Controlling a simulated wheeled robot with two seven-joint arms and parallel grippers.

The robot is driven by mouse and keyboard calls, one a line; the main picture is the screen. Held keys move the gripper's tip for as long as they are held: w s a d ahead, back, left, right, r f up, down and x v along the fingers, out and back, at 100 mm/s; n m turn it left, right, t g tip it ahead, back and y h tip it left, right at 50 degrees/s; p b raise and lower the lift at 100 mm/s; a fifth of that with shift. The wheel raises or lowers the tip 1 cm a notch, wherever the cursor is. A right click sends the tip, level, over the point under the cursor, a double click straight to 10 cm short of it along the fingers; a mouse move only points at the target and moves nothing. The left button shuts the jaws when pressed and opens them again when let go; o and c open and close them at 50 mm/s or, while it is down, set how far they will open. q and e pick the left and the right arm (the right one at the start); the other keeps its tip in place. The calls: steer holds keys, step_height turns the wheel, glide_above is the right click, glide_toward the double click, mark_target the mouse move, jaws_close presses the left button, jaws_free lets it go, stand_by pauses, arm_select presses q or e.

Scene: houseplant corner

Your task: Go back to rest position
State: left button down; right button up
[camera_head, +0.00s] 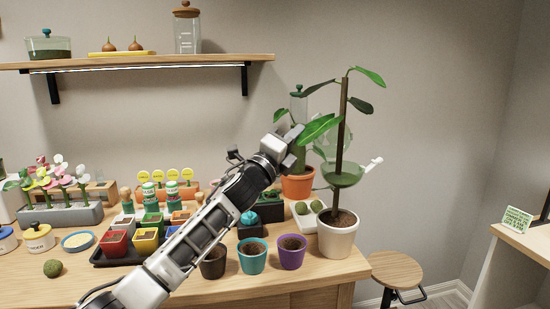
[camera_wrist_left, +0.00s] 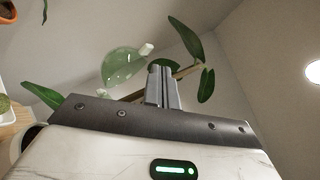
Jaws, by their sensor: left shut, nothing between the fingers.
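My left gripper (camera_head: 296,135) is raised above the table in the head view, close to the leaves of the tall plant (camera_head: 343,120) in the white pot (camera_head: 338,238). Its fingers are together and hold nothing. In the left wrist view the closed fingers (camera_wrist_left: 163,86) point toward the plant's stem and leaves (camera_wrist_left: 188,40). I cannot tell whether they touch the plant. My right gripper is in neither view.
My left arm crosses over the table (camera_head: 225,295). Below it stand small pots, including a teal one (camera_head: 252,258) and a purple one (camera_head: 291,253). An orange pot (camera_head: 298,186) is behind. A shelf (camera_head: 140,62) hangs upper left. A stool (camera_head: 396,269) stands right.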

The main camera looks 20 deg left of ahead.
arm_select(q)
steer(key=b+v, duration=0.1)
steer(key=v, duration=0.7)
steer(key=s+d+f+n+g+y, duration=0.15)
steer(key=s+f+n, duration=0.3)
steer(key=f, duration=0.45)
steer(key=s+d+f+n+g+y, duration=0.1)
steer(key=s+f+n+g, duration=0.15)
steer(key=f+n, duration=0.4)
steer(key=s+d+f+n+g+y, duration=0.1)
steer(key=s+f+n, duration=0.25)
steer(key=f, duration=0.65)
steer(key=s+f+n+g+y, duration=0.1)
steer(key=s+f+n, duration=0.4)
steer(key=s, duration=0.6)
steer(key=s+d+f+n+g, duration=0.1)
steer(key=s+f+n+g, duration=0.3)
steer(key=s+f, duration=0.6)
steer(key=shift+s+f+n+g+y, duration=0.2)
steer(key=shift+s+n+g+y, duration=0.15)
steer(key=shift+s+n, duration=0.6)
steer(key=shift+w+d, duration=0.1)
steer(key=shift+w, duration=0.05)
